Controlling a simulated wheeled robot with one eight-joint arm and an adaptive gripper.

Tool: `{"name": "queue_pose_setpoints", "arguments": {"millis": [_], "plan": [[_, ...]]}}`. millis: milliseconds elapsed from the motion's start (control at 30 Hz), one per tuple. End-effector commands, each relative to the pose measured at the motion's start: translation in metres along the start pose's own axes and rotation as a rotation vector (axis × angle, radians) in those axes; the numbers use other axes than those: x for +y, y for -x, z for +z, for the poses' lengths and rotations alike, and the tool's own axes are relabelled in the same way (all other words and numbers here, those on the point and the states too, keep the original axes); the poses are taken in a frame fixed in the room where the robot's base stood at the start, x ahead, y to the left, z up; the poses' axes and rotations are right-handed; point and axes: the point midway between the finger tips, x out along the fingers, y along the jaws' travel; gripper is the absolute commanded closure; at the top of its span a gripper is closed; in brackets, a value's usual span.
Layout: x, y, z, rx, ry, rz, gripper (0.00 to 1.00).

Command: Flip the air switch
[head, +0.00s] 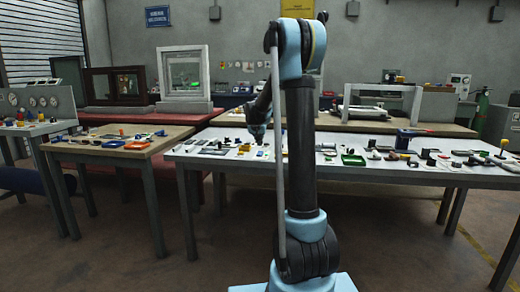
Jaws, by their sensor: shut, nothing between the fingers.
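My gripper (259,142) shows small and dark at the end of my arm, just left of the arm's upright link. It points down over the white table (400,175), among small parts near its back-left area. It is shut, with nothing seen in it. I cannot pick out the air switch for certain; the parts on the table are too small, and my arm hides some of them.
A wooden table (118,153) with tools stands at the left. A green tray (353,160) and several small parts lie on the white table. Behind stand a dark frame (114,97) and a white frame (184,72). The floor in front is bare.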

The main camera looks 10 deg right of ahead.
Motion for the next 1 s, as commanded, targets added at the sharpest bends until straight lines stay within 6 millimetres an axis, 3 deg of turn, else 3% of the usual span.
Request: {"name": "queue_pose_setpoints", "arguments": {"millis": [400, 600, 1000], "plan": [[0.000, 0.062, 0.015, -0.001, 0.002, 0.000, 1.00], [0.001, 0.084, 0.019, -0.001, -0.001, 0.000, 1.00], [0.002, 0.095, 0.021, 0.000, -0.001, 0.001, 1.00]]}}
